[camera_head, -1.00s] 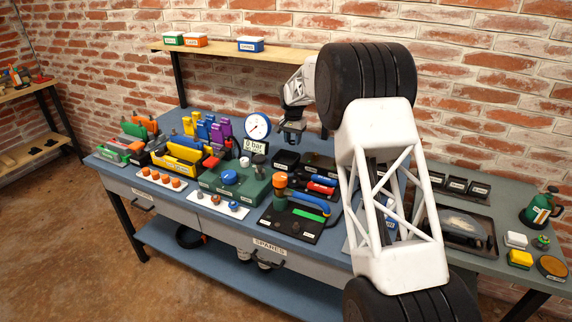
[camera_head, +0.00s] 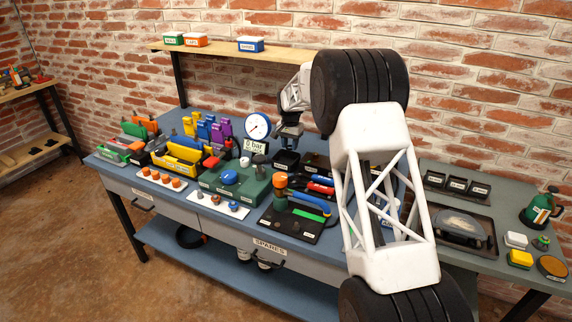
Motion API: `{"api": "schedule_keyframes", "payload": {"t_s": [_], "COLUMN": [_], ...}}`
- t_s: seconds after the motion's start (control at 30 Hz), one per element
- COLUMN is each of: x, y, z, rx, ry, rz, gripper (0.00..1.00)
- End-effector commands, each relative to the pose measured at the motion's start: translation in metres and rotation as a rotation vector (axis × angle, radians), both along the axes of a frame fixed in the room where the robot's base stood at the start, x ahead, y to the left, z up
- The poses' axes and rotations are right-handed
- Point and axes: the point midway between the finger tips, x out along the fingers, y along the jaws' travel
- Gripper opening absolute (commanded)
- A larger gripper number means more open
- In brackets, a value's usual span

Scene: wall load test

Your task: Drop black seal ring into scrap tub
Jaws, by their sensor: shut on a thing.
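My gripper (camera_head: 290,143) is over the back middle of the blue bench, pointing down, just right of the round white gauge. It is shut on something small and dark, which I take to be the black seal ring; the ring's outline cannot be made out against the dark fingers. A small black open tub (camera_head: 286,161) stands on the bench just below the gripper. It may be the scrap tub, but I can read no label on it. The gripper appears above the tub, with a small gap.
The gauge (camera_head: 257,126) stands close to the left of the gripper. A green block with a blue knob (camera_head: 229,177) and a black board with a blue-handled tool (camera_head: 309,203) lie in front. A wooden shelf (camera_head: 225,49) runs behind. My arm hides the bench's right part.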

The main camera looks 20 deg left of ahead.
Motion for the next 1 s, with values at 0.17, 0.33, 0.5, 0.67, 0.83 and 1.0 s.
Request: {"api": "schedule_keyframes", "payload": {"t_s": [0.17, 0.33, 0.5, 0.67, 0.83, 1.0], "x": [0.0, 0.0, 0.0, 0.0, 0.0, 0.0], "y": [0.0, 0.0, 0.0, 0.0, 0.0, 0.0], "z": [-0.017, -0.029, -0.037, -0.039, -0.039, -0.039], "rx": [0.0, 0.0, 0.001, 0.001, 0.001, 0.0], "ry": [0.001, 0.0, -0.001, -0.001, -0.001, -0.001], "rz": [0.0, 0.0, 0.0, 0.0, 0.0, 0.0], "gripper": [0.15, 0.15, 0.15, 0.15, 0.15, 0.57]}}
